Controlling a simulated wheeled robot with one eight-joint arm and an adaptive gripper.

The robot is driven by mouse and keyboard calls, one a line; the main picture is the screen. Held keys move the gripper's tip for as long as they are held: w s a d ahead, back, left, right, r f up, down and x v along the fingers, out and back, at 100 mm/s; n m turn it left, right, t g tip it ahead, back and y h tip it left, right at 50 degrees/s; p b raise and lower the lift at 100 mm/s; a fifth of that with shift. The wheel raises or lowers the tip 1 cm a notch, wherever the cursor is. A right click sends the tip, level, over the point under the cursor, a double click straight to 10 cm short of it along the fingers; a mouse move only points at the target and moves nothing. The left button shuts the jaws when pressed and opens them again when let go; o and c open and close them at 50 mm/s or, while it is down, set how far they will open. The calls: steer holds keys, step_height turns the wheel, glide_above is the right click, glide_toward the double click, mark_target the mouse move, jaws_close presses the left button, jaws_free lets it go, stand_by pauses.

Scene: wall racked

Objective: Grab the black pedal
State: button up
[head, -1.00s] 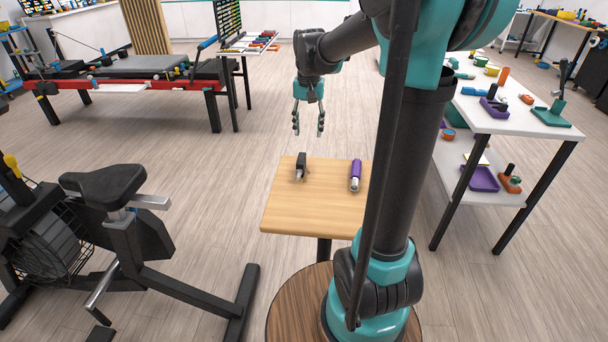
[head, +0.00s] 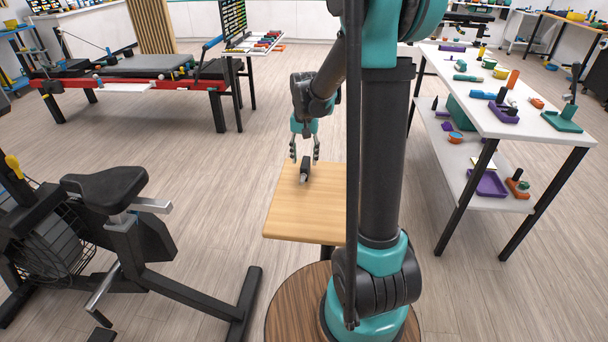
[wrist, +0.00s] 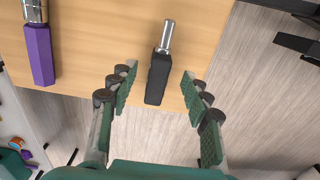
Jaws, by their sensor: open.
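The black pedal (head: 305,173) lies on the small wooden table (head: 290,215), near its far edge. In the wrist view the pedal (wrist: 158,78) is a black block with a silver spindle that points away from my gripper. My gripper (head: 304,160) is open and empty, just above the far edge of the table by the pedal. In the wrist view the fingers (wrist: 160,87) stand apart on either side of the pedal's black body. I cannot tell how far above it they are.
A purple-handled object with a silver end (wrist: 39,50) lies on the same table, left in the wrist view; my arm hides it in the head view. An exercise bike (head: 105,190) stands left. A white table (head: 500,110) with several coloured items stands right.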

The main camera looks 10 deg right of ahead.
mark_target(304, 166)
steer(key=f, duration=0.4)
steer(key=shift+w+f, duration=0.2)
steer(key=shift+f, duration=0.2)
steer(key=shift+c, duration=0.4)
jaws_close()
